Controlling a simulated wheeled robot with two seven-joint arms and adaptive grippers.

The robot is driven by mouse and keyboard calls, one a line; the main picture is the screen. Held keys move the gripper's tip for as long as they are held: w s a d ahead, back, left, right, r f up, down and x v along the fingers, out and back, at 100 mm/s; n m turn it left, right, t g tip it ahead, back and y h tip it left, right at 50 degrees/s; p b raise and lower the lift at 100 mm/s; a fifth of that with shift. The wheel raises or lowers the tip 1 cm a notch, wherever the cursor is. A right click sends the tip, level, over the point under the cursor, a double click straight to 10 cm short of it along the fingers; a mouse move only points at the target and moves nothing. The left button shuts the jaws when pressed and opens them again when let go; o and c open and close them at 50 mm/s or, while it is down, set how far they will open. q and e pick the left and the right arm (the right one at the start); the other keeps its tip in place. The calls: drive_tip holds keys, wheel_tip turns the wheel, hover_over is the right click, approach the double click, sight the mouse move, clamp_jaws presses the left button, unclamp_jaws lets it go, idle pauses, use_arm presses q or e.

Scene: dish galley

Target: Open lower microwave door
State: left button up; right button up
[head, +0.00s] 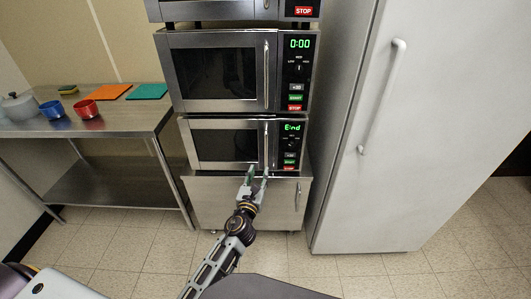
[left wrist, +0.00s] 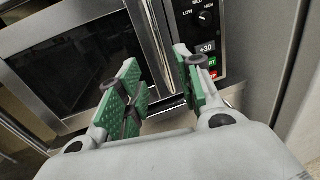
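The lower microwave (head: 226,143) is a steel unit at the bottom of the stack, with its door shut and its display reading "End". Its upright door handle (head: 266,142) is at the door's right side and also shows in the left wrist view (left wrist: 153,35). My left gripper (head: 257,172) is open in front of the lower end of this handle. In the left wrist view its green-padded fingers (left wrist: 158,88) are apart, with the handle's lower part appearing between them. I cannot tell whether either finger touches it. My right gripper is not in view.
Another microwave (head: 217,73) sits directly above, with part of a third on top. A steel cabinet (head: 225,203) supports the stack. A tall white fridge (head: 375,190) stands close on the right. A steel table (head: 110,122) with bowls, a pot and mats is left. Tiled floor is open in front.

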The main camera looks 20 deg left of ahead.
use_arm(q)
drive_tip(key=shift+w, duration=0.15)
approach(266, 153)
drive_tip(key=shift+w, duration=1.8)
drive_tip(key=shift+w+a+r, duration=0.1)
drive_tip(key=shift+w+a, duration=0.05)
drive_tip(key=shift+w, duration=0.35)
drive_tip(key=shift+w+a+r, duration=0.1)
drive_tip(key=shift+w+a, duration=0.1)
drive_tip(key=shift+w, duration=0.35)
drive_tip(key=shift+w+a, duration=0.1)
drive_tip(key=shift+w, duration=1.6)
drive_tip(key=shift+w+b, duration=0.35)
drive_tip(key=shift+w, duration=0.15)
drive_tip(key=shift+w+a, duration=0.1)
drive_tip(key=shift+w, duration=0.25)
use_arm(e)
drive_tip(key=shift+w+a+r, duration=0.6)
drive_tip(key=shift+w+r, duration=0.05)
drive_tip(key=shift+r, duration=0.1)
use_arm(q)
clamp_jaws()
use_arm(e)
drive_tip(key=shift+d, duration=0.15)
